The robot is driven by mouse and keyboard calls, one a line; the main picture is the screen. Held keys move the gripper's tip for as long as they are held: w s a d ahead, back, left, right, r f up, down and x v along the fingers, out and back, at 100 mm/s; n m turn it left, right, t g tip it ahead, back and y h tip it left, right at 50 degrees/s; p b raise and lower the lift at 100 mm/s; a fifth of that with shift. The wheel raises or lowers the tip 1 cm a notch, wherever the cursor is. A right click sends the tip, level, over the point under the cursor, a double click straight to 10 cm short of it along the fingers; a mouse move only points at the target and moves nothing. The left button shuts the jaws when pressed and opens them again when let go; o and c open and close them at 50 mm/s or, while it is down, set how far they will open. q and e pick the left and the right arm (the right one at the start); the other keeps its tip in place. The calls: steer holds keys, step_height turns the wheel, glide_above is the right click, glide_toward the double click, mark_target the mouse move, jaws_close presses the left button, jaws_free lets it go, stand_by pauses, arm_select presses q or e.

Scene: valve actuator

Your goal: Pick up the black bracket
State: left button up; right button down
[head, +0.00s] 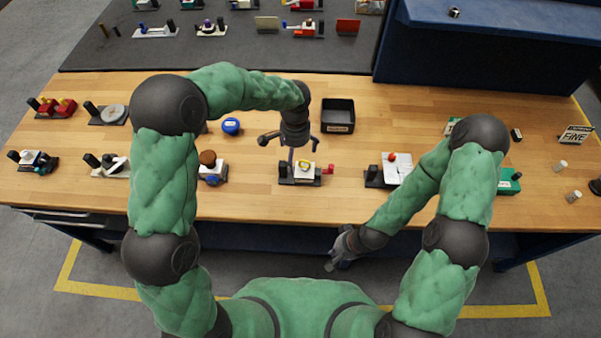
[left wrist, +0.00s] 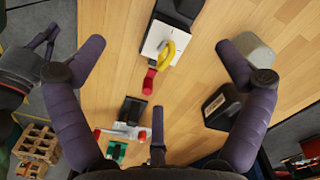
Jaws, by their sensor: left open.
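My left gripper (head: 290,146) is open and empty, pointing down above the bench with its purple fingers spread. Under it is a fixture with a black base and black upright end (head: 284,171), a white block with a yellow ring (head: 303,168) and a red end piece (head: 328,169). I cannot tell for sure which black part is the bracket. My right gripper (head: 341,248) hangs low at the bench's front edge; its finger state is unclear.
A black open bin (head: 338,115) stands behind and right of my left gripper. A blue round part (head: 231,126) and a brown-topped fixture (head: 209,170) are to the left. A white-plate fixture (head: 397,167) is to the right. Bare wood (head: 262,100) lies behind.

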arm_select(q)
steer(key=m, duration=0.1)
glide_above(302, 169)
steer(key=f, duration=0.5)
steer(key=shift+a+f, duration=0.25)
steer(key=shift+a, duration=0.1)
steer(key=shift+d+f, duration=0.2)
steer(key=shift+f, duration=1.15)
steer(key=shift+d+f, duration=0.2)
steer(key=shift+f, duration=1.15)
steer(key=c, duration=1.6)
step_height(302, 169, up, 9)
steer(key=shift+r, duration=0.1)
steer(key=shift+f, duration=4.1)
